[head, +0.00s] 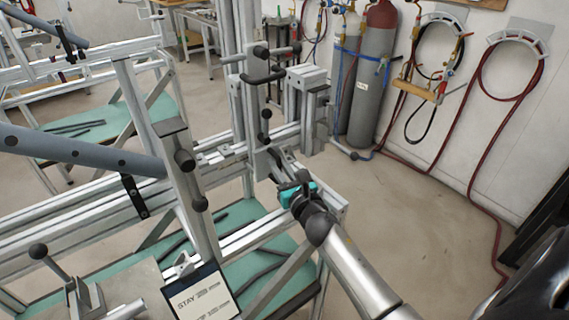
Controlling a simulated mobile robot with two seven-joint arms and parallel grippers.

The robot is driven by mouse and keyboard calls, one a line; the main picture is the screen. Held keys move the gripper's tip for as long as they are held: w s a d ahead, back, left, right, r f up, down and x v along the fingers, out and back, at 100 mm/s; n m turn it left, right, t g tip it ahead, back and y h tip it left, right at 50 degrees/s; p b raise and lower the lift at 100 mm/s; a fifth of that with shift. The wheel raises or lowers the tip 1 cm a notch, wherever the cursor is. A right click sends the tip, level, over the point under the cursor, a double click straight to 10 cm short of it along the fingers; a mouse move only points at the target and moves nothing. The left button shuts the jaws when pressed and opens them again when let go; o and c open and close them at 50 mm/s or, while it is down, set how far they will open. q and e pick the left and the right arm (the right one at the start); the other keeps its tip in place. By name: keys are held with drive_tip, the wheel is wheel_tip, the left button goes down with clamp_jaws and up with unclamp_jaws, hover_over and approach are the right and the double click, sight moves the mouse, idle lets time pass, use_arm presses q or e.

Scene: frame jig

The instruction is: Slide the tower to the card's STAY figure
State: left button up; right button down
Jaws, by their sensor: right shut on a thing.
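The tower (252,98) is an upright silver post with black knobs, standing on the silver jig rail (222,152). My right gripper (291,186) comes in from the lower right. It is shut on a dark handle low at the tower's foot; its fingers hide most of the handle. The card (201,293) is clipped at the front, lower centre. It reads STAY, with a figure too small to read. My left gripper is not in view.
A blue-grey tube (75,150) crosses from the left to a nearer upright post (186,185). A teal shelf (262,250) with dark bars lies below the rail. Gas cylinders (372,75) and hoses stand by the right wall. Floor between is clear.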

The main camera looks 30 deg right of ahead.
drive_tip(key=a, duration=0.7)
drive_tip(key=shift+s+a+y, duration=0.15)
drive_tip(key=shift+s+y, duration=0.15)
drive_tip(key=shift+y, duration=0.1)
drive_tip(key=shift+f, duration=0.1)
drive_tip(key=c, duration=0.8)
unclamp_jaws()
drive_tip(key=shift+c, duration=0.2)
drive_tip(key=s+a+b, duration=0.1)
drive_tip(key=s+b, duration=0.1)
drive_tip(key=s, duration=1.3)
drive_tip(key=shift+a, duration=0.3)
